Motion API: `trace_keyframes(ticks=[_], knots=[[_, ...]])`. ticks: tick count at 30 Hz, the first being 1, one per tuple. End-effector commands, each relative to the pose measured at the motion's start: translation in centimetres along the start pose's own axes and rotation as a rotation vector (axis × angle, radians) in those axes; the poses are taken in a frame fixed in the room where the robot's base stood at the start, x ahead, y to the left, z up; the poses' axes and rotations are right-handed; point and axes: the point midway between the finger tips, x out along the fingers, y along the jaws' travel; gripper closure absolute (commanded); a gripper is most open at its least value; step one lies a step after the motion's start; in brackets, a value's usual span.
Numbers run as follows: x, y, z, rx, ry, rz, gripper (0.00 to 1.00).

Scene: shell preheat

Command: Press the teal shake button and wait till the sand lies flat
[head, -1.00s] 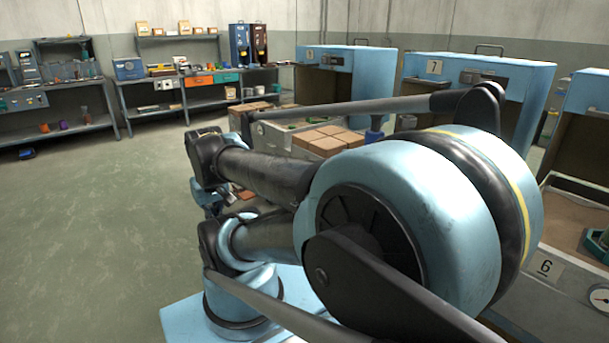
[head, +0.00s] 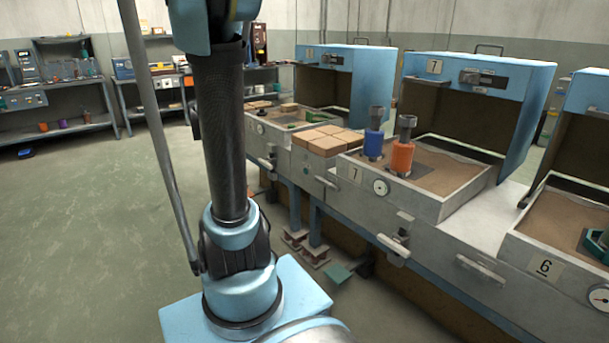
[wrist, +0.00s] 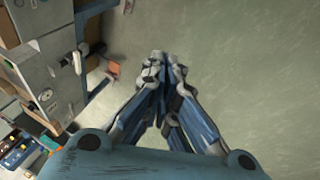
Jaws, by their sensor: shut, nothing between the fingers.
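My gripper (wrist: 160,68) is shut and empty in the wrist view, above bare green floor; it is not visible in the head view. In the head view, the sand bed marked 7 (head: 462,208) holds brown sand (head: 440,165) with a blue cylinder (head: 373,142) and an orange cylinder (head: 402,155) standing in it. The bed marked 6 (head: 520,240) at the right also holds sand (head: 565,215) and a green piece. I cannot clearly make out a teal shake button in either view.
Tan blocks (head: 328,139) sit on the bench left of bed 7. Blue hoods stand behind the beds, and handles jut from the bench front. The floor (head: 90,230) at left is open.

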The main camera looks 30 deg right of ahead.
Motion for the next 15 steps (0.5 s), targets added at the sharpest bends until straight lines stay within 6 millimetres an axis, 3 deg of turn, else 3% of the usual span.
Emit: trace_keyframes(ticks=[6,15], knots=[[3.9,4.7,-3.3,-0.063,0.002,0.072,1.0],[10.2,10.8,-6.3,-0.158,-0.009,0.17,1.0]])
